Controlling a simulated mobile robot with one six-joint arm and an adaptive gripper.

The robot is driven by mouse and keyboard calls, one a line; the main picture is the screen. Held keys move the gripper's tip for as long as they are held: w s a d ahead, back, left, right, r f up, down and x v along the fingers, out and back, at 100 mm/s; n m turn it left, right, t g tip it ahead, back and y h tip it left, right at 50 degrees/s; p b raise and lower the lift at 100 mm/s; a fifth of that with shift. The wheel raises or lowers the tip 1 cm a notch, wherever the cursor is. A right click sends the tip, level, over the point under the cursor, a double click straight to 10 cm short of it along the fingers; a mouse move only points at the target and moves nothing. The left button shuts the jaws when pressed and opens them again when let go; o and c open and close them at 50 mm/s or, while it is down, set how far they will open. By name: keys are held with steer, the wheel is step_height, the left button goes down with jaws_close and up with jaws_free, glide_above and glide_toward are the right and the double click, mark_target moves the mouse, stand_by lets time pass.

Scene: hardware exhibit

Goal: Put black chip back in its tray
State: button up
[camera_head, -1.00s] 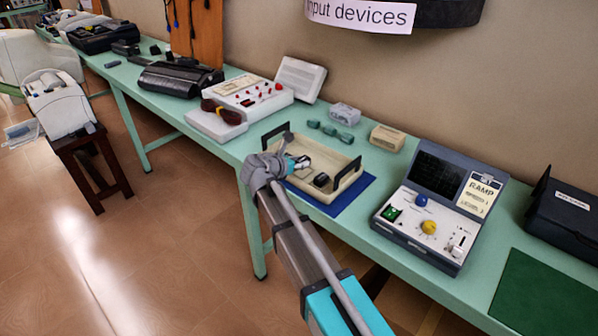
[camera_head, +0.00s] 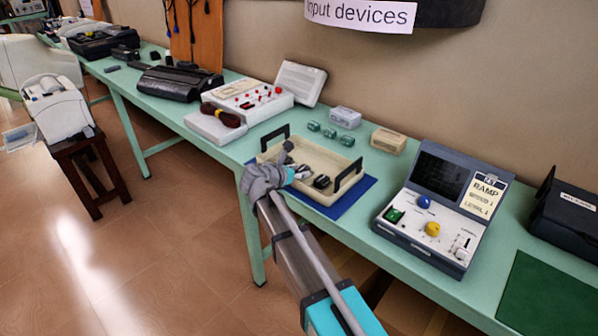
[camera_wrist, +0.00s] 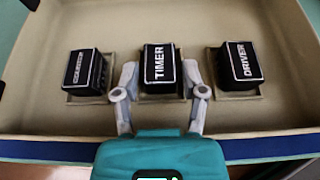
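The beige tray (camera_head: 331,203) with dark handles holds three black chips, each in a square recess. In the wrist view, the chip marked TIMER (camera_wrist: 160,68) is in the middle recess. The chip marked DRIVER (camera_wrist: 238,64) is at the right, and a chip with a hard-to-read label (camera_wrist: 86,73) is at the left. My gripper (camera_wrist: 160,82) is low in the tray (camera_wrist: 40,110), its fingers on either side of the TIMER chip with narrow gaps showing. It looks open. In the head view my gripper (camera_head: 304,172) hides part of the tray.
The tray stands on a blue mat (camera_head: 357,190) on the green table. A console with a RAMP label (camera_head: 425,225) is to the right. Small green blocks (camera_head: 330,132) and a beige box (camera_head: 388,140) stand behind. A red-knobbed panel (camera_head: 250,100) is to the left.

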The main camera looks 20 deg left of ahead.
steer(key=shift+o, duration=0.5)
steer(key=shift+r, duration=0.2)
steer(key=shift+s+r+p, duration=0.1)
steer(key=shift+s+p, duration=0.05)
steer(key=shift+p, duration=0.15)
steer(key=p+v, duration=0.4)
steer(key=v, duration=0.7)
steer(key=shift+s, duration=0.3)
steer(key=shift+a+r, duration=0.1)
steer(key=shift+r, duration=0.05)
